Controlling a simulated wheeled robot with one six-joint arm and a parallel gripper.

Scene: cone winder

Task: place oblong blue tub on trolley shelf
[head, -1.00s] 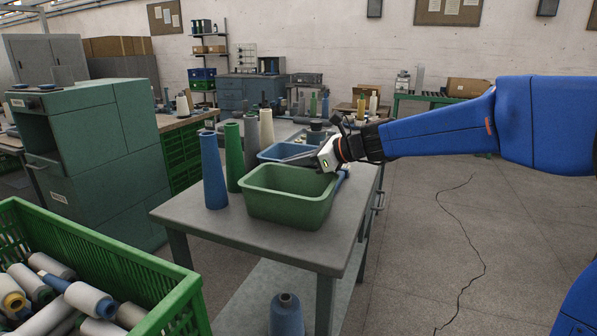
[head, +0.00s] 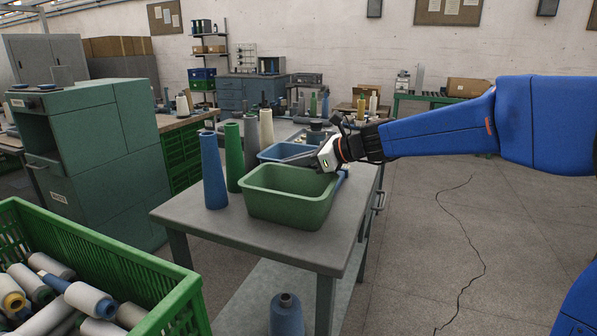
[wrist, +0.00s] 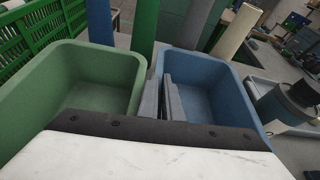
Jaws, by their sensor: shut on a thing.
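The oblong blue tub (head: 277,151) is at the top of the grey trolley (head: 185,219), behind the green tub (head: 290,205), which hides much of it. In the wrist view the blue tub (wrist: 208,88) is empty and upright, right beside the green tub (wrist: 100,82). My gripper (head: 300,159) reaches in from the right above the green tub. Its fingers (wrist: 170,100) are shut on the blue tub's near-left wall. I cannot tell whether the tub's base touches the trolley top. The trolley's lower shelf (head: 262,292) shows below.
Blue (head: 213,172), green (head: 234,158) and grey (head: 251,140) cones stand left of the tubs. A blue cone (head: 287,318) stands on the lower shelf. A green crate of bobbins (head: 120,262) is at front left. The floor to the right is clear.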

